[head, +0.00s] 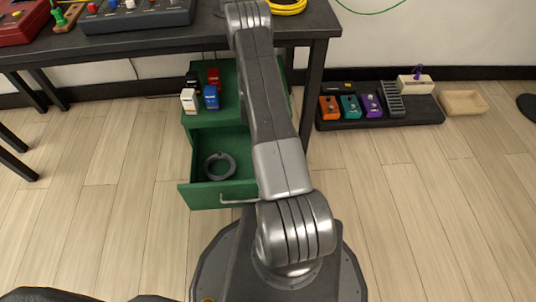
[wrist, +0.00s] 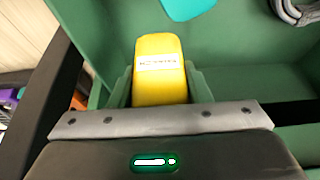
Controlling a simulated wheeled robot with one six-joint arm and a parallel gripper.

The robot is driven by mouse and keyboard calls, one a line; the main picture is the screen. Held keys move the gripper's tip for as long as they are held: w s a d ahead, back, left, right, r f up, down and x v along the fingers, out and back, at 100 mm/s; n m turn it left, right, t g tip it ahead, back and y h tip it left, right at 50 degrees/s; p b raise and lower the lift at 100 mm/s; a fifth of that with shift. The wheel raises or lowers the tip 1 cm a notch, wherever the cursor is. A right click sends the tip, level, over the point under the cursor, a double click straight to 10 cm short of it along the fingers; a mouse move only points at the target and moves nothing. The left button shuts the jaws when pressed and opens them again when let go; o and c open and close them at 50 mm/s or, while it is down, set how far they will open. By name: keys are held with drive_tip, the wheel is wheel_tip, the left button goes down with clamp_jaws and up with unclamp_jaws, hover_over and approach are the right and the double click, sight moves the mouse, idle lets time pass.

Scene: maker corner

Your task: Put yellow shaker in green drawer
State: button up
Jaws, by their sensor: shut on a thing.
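The yellow shaker (wrist: 160,75), with a pale label, is between the two fingers of my gripper (wrist: 160,90) in the wrist view. My gripper is shut on it. Behind it is the green interior of the open drawer (wrist: 240,70); whether the shaker touches the drawer floor I cannot tell. In the head view the green drawer (head: 200,199) is pulled out of the green cabinet (head: 226,122). My arm covers its right part and hides the gripper and the shaker there.
A grey ring (head: 208,168) lies in the drawer, also at the wrist view's upper right (wrist: 288,12). A teal piece (wrist: 187,8) lies near it. The dark desk (head: 300,27) overhangs the cabinet.

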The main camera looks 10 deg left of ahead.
drive_tip(key=shift+f+b, duration=1.55)
drive_tip(key=shift+f, duration=2.1)
drive_tip(key=shift+f, duration=0.1)
drive_tip(key=shift+f, duration=0.2)
drive_tip(key=o, duration=1.1)
drive_tip(key=shift+r, duration=0.15)
drive_tip(key=shift+r, duration=0.25)
drive_tip(key=p+v, duration=0.3)
drive_tip(key=v, duration=0.8)
drive_tip(key=shift+s+d+r, duration=0.1)
drive_tip(key=shift+s+r, duration=0.15)
drive_tip(key=shift+r, duration=0.1)
